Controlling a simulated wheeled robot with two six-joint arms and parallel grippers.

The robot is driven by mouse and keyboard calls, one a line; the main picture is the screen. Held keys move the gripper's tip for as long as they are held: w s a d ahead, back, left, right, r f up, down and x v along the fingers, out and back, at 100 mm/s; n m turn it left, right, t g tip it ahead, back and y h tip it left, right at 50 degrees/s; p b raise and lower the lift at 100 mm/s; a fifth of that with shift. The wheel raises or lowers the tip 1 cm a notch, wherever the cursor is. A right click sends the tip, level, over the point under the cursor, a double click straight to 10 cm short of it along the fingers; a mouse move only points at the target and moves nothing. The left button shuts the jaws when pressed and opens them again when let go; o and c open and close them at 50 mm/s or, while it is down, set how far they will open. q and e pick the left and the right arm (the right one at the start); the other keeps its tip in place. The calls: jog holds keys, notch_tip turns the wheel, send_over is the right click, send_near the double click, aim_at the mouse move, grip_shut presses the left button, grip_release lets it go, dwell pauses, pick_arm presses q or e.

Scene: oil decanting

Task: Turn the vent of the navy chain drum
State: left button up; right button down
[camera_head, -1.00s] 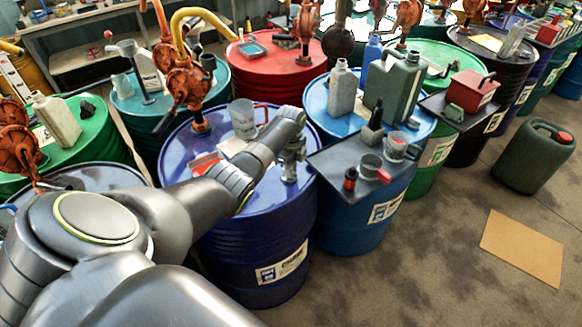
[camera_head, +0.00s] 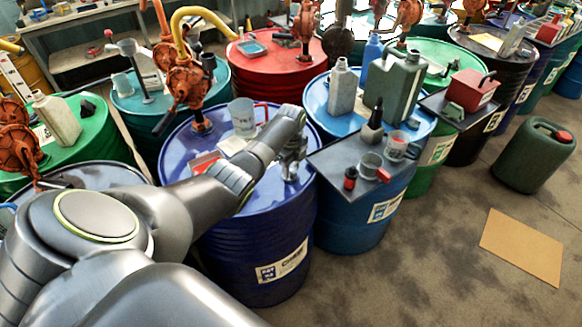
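The navy drum (camera_head: 257,242) stands in the middle, with a pale label low on its side that is too small to read fully. An orange-brown hand pump (camera_head: 187,85) rises from its far left edge. My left arm reaches over the drum top from the left. My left gripper (camera_head: 291,165) points down near the drum's right side, close to the top, at what looks like a small metal fitting. The arm and gripper hide most of that spot, so I cannot tell the vent apart or whether the fingers touch it. My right gripper is not in view.
A clear jug (camera_head: 243,117) with a red handle stands on the navy drum behind my arm. A blue drum to the right bears a dark tray (camera_head: 339,152) with small cups and bottles.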

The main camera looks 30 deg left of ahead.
aim_at(291, 170)
pick_arm(q)
notch_tip(291, 170, up, 17)
jog(key=shift+r, duration=0.2)
dwell(0.6)
dwell(0.4)
